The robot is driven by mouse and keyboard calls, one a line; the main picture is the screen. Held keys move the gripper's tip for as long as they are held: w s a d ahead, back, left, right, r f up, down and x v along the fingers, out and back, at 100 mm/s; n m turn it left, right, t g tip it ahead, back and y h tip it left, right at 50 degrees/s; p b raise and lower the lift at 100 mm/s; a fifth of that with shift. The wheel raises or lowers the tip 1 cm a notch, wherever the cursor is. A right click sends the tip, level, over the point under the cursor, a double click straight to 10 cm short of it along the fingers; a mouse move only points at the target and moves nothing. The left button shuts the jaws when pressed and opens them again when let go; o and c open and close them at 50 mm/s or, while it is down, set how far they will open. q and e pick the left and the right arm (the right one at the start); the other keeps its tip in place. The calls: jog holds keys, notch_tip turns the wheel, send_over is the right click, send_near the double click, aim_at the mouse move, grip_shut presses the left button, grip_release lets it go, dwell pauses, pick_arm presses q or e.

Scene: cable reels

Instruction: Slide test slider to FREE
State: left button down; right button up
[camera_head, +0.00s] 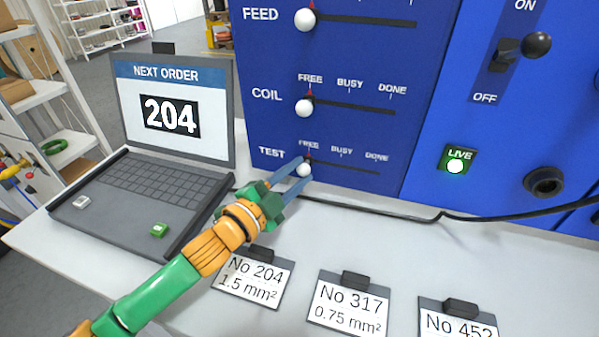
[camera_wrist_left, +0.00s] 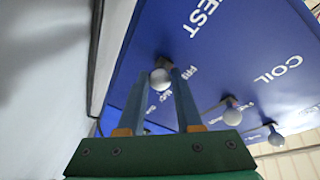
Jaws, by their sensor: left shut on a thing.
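The TEST slider has a white ball knob (camera_head: 304,170) at the left end of its slot, under the word FREE. My left gripper (camera_head: 294,166) comes in from the lower left, with its blue fingers on either side of this knob. In the left wrist view the gripper (camera_wrist_left: 160,92) is shut on the white knob (camera_wrist_left: 160,78) near its fingertips. The red pointer at the TEST slot is partly hidden by the fingers. My right gripper is in neither view.
The COIL knob (camera_head: 304,107) and FEED knob (camera_head: 305,20) sit above at the left of their slots. A laptop (camera_head: 170,110) showing order 204 stands left. Label cards (camera_head: 348,304) stand along the front, and a black cable (camera_head: 400,216) runs along the panel's foot.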

pick_arm(q)
jog(key=shift+d+r, duration=0.1)
jog(key=shift+r, duration=0.25)
jog(key=c, duration=0.7)
grip_release()
jog(key=shift+w, duration=0.1)
jog(key=shift+o, duration=0.6)
jog(key=shift+w+a+f, duration=0.15)
jog(key=shift+a+f, duration=0.05)
jog(key=shift+a, duration=0.1)
jog(key=b+v, duration=0.2)
jog(key=v, duration=0.5)
jog(key=shift+f, duration=0.15)
jog(key=shift+a, duration=0.15)
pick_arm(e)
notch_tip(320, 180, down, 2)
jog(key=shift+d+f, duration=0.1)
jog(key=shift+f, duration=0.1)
pick_arm(q)
jog(key=shift+d, duration=0.2)
